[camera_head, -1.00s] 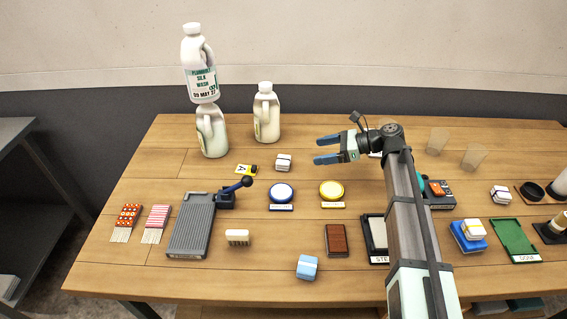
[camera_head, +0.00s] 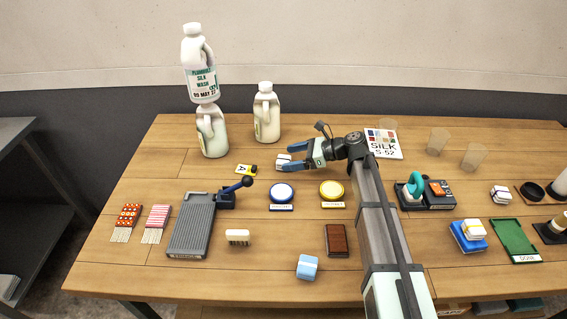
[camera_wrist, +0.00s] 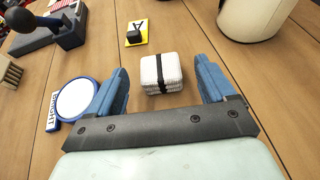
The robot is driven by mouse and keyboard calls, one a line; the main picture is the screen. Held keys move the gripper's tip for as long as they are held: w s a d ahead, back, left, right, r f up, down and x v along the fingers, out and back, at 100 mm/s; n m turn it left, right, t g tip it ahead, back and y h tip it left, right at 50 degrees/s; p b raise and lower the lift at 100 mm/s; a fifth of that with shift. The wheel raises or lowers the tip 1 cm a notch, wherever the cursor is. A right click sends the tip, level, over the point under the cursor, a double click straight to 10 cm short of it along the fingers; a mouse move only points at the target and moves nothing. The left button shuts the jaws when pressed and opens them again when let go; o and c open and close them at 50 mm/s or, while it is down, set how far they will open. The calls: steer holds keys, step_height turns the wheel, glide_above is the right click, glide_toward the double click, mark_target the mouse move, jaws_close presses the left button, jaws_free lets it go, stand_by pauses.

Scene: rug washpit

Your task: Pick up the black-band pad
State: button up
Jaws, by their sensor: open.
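The black-band pad (camera_wrist: 161,77) is a white block with a black band across it. It sits on the table between the two blue fingers of my gripper (camera_wrist: 160,68) in the wrist view, with a gap on either side. In the head view the pad (camera_head: 282,159) is partly hidden by my gripper (camera_head: 286,158). My gripper is open, with nothing held. Whether the fingers touch the table cannot be told.
A yellow card marked A with a black block (camera_wrist: 136,33) lies beyond the pad. A round blue-rimmed dish (camera_wrist: 76,99) is close left, and a white jug (camera_wrist: 255,12) stands beyond right.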

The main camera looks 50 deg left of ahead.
mark_target(285, 159)
steer(key=x, duration=0.3)
steer(key=shift+s+a+f, duration=0.15)
steer(key=shift+s+f, duration=0.05)
steer(key=c, duration=1)
